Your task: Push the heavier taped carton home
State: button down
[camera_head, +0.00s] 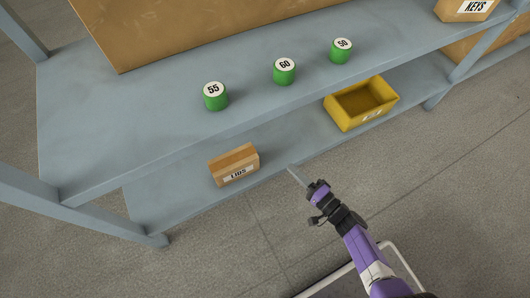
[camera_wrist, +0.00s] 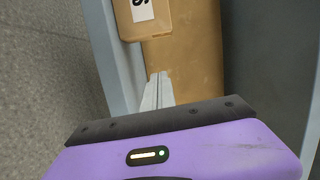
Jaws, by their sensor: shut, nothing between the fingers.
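A small brown carton labelled LIDS (camera_head: 235,167) sits on the lower shelf, near its front edge. In the wrist view a tan carton face (camera_wrist: 135,30) carries a white label ending in S, with a larger brown surface (camera_wrist: 190,60) beside it. Another brown carton labelled KEYS (camera_head: 468,9) stands on the upper shelf at the far right, cut by the picture's edge. My gripper (camera_head: 292,172) is to the right of the LIDS carton, apart from it in the head view. Its thin fingers (camera_wrist: 158,90) are shut and empty. I cannot tell which carton is heavier.
Three green cylinders marked 55 (camera_head: 215,97), 60 (camera_head: 284,72) and 50 (camera_head: 341,51) stand on the upper shelf (camera_head: 150,130). A yellow bin (camera_head: 340,118) sits on the lower shelf to the right. A large brown box (camera_head: 200,25) stands behind.

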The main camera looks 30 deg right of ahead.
jog(key=shift+m, duration=0.3)
jog(key=b+x, duration=0.2)
jog(key=x, duration=0.7)
jog(key=shift+f+b, duration=0.1)
jog(key=shift+b, duration=0.3)
jog(key=a, duration=0.1)
jog(key=w+a, duration=0.1)
jog(key=a, duration=0.1)
jog(key=shift+b, duration=0.4)
jog(key=shift+a, duration=0.65)
